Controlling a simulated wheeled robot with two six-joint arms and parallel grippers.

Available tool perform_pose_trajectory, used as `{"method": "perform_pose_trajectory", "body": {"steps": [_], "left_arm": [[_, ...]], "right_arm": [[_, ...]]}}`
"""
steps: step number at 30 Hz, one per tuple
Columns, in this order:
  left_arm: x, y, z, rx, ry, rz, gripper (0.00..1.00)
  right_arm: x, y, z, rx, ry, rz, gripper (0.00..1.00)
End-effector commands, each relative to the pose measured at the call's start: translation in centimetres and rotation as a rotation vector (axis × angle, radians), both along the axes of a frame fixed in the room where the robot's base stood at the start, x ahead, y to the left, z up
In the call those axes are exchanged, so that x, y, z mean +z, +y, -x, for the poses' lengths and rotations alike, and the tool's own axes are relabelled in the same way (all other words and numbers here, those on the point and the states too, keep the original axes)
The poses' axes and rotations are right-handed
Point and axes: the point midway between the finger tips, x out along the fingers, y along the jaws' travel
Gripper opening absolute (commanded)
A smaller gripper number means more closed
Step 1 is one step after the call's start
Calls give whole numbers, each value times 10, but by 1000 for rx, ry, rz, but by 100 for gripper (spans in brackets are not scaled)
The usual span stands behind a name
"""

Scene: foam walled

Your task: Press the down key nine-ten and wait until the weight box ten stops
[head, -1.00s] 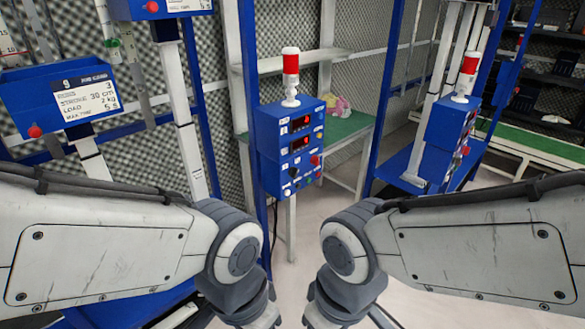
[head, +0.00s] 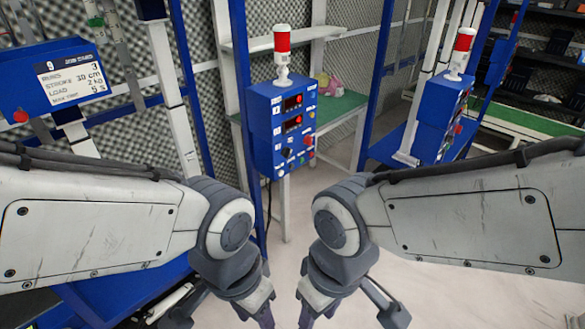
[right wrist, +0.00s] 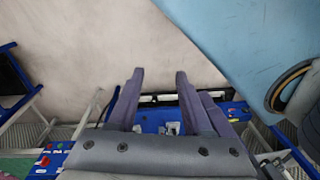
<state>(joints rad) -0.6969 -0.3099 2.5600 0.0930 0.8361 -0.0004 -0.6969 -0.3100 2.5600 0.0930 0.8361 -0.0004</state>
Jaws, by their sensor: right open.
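A blue control box (head: 262,128) with two red displays, several small keys and a red-and-white beacon (head: 282,55) on top stands ahead of me in the head view. Its key labels are too small to read, so I cannot pick out the down key nine-ten. A blue box with a white label marked 9 (head: 75,78) is at the left; no box marked ten can be made out. My left gripper (head: 222,316) and right gripper (head: 350,318) are low in front, well short of the control box. Both look empty with fingers apart. The right wrist view shows the right gripper's open fingers (right wrist: 158,75).
A second blue control box (head: 437,115) with a beacon stands at the right. A green-topped table (head: 335,108) with a pink and yellow object is behind the first box. Blue posts (head: 243,80) flank it. Pale floor (head: 440,285) is open at the lower right.

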Motion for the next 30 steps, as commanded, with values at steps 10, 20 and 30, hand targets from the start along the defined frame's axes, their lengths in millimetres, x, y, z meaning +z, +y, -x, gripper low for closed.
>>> {"method": "perform_pose_trajectory", "body": {"steps": [10,20,30], "left_arm": [[0,0,0,0,0,0,50],[0,0,0,0,0,0,50],[0,0,0,0,0,0,50]], "right_arm": [[0,0,0,0,0,0,0],[0,0,0,0,0,0,0],[0,0,0,0,0,0,0]]}}
